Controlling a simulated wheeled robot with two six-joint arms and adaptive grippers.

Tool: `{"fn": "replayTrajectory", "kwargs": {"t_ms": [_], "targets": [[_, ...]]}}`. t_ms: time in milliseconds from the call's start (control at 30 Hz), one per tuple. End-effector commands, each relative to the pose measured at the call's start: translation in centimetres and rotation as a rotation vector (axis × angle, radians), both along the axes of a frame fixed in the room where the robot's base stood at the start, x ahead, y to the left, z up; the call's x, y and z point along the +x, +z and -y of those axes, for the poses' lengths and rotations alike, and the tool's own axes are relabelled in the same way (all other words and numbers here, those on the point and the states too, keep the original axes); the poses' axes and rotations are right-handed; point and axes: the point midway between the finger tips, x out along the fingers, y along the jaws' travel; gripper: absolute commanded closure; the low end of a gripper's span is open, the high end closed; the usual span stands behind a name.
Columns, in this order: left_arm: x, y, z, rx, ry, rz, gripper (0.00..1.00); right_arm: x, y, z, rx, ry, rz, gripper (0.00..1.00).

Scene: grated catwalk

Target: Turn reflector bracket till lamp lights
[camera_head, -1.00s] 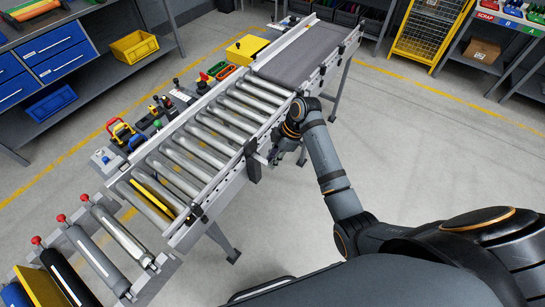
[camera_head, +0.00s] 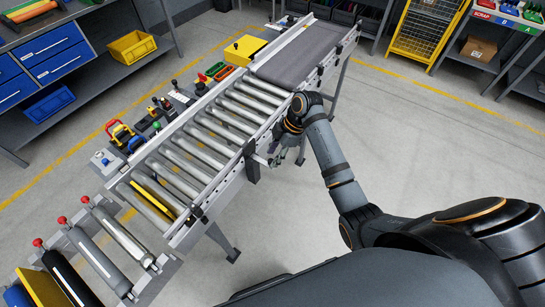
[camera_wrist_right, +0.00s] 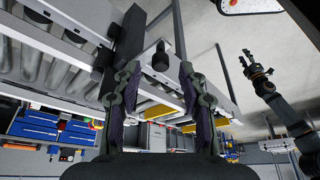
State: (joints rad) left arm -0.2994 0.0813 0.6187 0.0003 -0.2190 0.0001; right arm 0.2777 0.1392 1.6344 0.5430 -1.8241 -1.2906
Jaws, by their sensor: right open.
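A black upright block (camera_head: 251,161) is fixed to the near side rail of the roller conveyor (camera_head: 205,142). It also shows in the right wrist view (camera_wrist_right: 128,38). I cannot tell for certain which part is the reflector bracket, and I make out no lit lamp. My right gripper (camera_head: 275,159) is beside the near rail, just right of the block. In the right wrist view its fingers (camera_wrist_right: 159,72) are apart, with a small black knob (camera_wrist_right: 160,57) showing between them; contact is not visible. My left gripper (camera_wrist_right: 255,66) appears small in that view, its jaws unclear.
A grey belt section (camera_head: 300,50) continues the conveyor at the back. Tools and small switches (camera_head: 130,135) line the far rail. Loose rollers with red knobs (camera_head: 95,250) lie in a rack at front left. The floor right of the conveyor is clear.

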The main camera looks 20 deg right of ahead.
Motion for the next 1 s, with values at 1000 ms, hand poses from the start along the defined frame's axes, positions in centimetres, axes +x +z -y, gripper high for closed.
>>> {"fn": "replayTrajectory", "kwargs": {"t_ms": [1000], "targets": [[0.0,0.0,0.1,-0.001,0.0,0.0,0.6,-0.6,9.3,3.8,0.0,0.0,0.0,0.58]]}}
